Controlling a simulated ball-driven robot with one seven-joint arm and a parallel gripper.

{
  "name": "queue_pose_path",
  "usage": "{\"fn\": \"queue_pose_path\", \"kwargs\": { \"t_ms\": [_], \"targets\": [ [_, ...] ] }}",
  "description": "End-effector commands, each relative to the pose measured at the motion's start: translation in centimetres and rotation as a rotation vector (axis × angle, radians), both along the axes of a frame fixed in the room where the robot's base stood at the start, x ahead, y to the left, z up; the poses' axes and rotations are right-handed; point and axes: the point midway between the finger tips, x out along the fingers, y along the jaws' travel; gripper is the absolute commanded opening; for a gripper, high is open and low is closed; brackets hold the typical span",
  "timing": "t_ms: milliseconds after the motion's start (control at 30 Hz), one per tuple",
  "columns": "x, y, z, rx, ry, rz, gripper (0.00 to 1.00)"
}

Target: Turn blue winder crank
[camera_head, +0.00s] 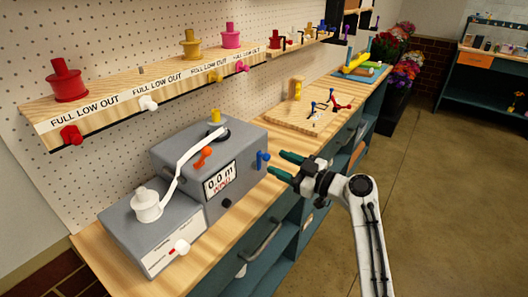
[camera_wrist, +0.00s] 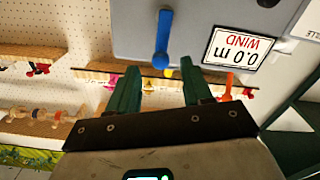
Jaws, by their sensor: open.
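The blue winder crank (camera_head: 263,159) sticks out from the front face of the grey winder box (camera_head: 237,158), to the right of the display reading 0.0 m. My gripper (camera_head: 287,166), with green fingers, is open and empty just to the right of the crank, apart from it. In the wrist view the blue crank (camera_wrist: 162,40) lies ahead of the gap between my open fingers (camera_wrist: 160,78). The display (camera_wrist: 238,46) shows 0.0 m and WIND, upside down in that view.
A white spool (camera_head: 147,205) with ribbon sits on the lower grey box. An orange lever (camera_head: 203,157) and a black knob (camera_head: 227,203) are near the display. The wooden bench (camera_head: 108,252) continues to a board with small tools (camera_head: 318,108). A spool shelf (camera_head: 150,92) hangs above.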

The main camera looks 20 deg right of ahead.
Motion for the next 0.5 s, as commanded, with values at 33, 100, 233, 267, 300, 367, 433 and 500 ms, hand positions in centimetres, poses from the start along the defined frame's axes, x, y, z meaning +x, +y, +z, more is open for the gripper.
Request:
{"fn": "queue_pose_path", "kwargs": {
  "t_ms": [33, 100, 233, 267, 300, 367, 433, 500],
  "targets": [
    [0.8, 0.7, 0.3, 0.001, 0.002, 0.003, 0.50],
    [1.9, 1.4, 0.4, -0.001, 0.001, 0.003, 0.50],
    [3.5, 2.7, 0.3, -0.001, 0.002, 0.003, 0.50],
    [3.8, 2.9, 0.2, 0.000, 0.002, 0.002, 0.50],
    [4.2, 3.1, 0.2, 0.001, 0.002, 0.001, 0.50],
    [4.7, 3.4, 0.2, 0.000, 0.002, 0.001, 0.50],
    [5.0, 3.7, 0.1, 0.000, 0.002, 0.000, 0.50],
    [5.2, 3.8, 0.0, -0.001, 0.002, 0.000, 0.50]
  ]
}}
